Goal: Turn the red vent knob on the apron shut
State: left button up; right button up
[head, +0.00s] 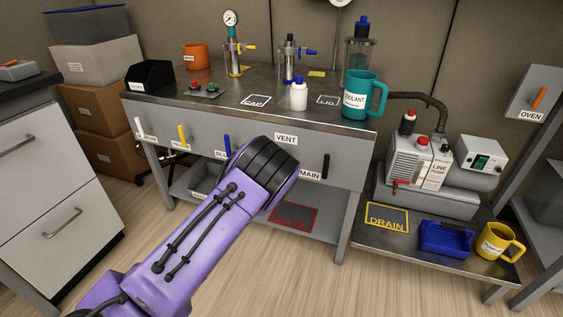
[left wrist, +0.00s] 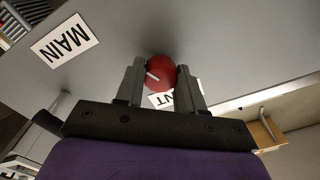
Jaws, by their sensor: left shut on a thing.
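The red vent knob (left wrist: 158,70) shows in the left wrist view, round, on the grey apron (left wrist: 225,45), with a short white mark lying diagonally on its face. My left gripper (left wrist: 161,72) is shut on the knob, with one finger on each side of it. The VENT label (left wrist: 162,100) is partly hidden by the fingers in that view. In the head view the VENT label (head: 286,139) is clear, but my purple left arm and black wrist hide the knob and the fingers. My right gripper is in neither view.
On the apron, white, yellow and blue levers (head: 227,146) stand left of my wrist, and a black lever (head: 326,166) by the MAIN label (head: 309,175) stands to the right. The teal coolant jug (head: 364,97) and a white bottle (head: 299,95) stand on the bench near its front edge.

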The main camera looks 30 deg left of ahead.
pick_arm(q)
jog(key=m+b, duration=0.1)
jog(key=m, duration=0.4)
jog(key=shift+f+m+b, duration=0.15)
jog(key=shift+m+b, duration=0.15)
jog(key=shift+m, duration=0.1)
dwell(0.3)
jog(key=o, duration=1)
jog(key=shift+o, duration=0.2)
jog(key=p+v, duration=0.1)
jog(key=v, duration=0.9)
jog(key=shift+s+p, duration=0.4)
jog(key=shift+a, duration=0.1)
